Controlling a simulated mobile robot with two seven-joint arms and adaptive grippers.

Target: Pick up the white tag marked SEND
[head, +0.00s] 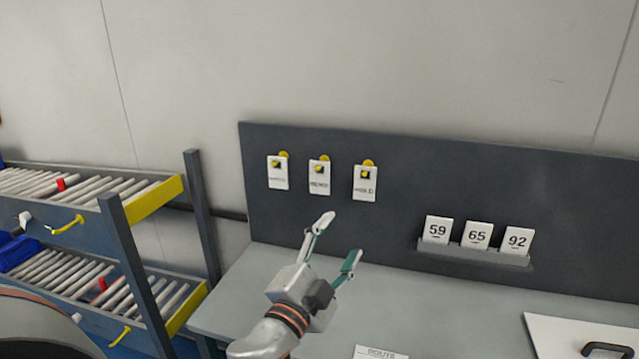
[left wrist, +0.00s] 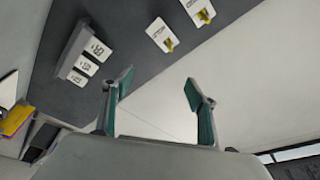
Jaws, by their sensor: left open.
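Three white tags hang on yellow pegs on the dark back panel: a left tag (head: 278,177), a middle tag (head: 319,182) and a right tag (head: 364,186). Their print is too small to read surely, so I cannot tell which is marked SEND. My left gripper (head: 337,243) is open and empty, in front of the panel and below the right tag in the picture. The left wrist view shows its two green-padded fingers (left wrist: 158,88) spread with nothing between them. Two hanging tags show near that view's top edge, one of them whole (left wrist: 160,34). My right gripper is out of view.
A ledge (head: 474,255) holds number cards 59 (head: 437,230), 65 (head: 477,236) and 92 (head: 517,241). A roller rack (head: 125,240) stands left of the grey table (head: 245,290). A white board with a black handle (head: 606,348) and a paper (head: 380,353) lie on the table.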

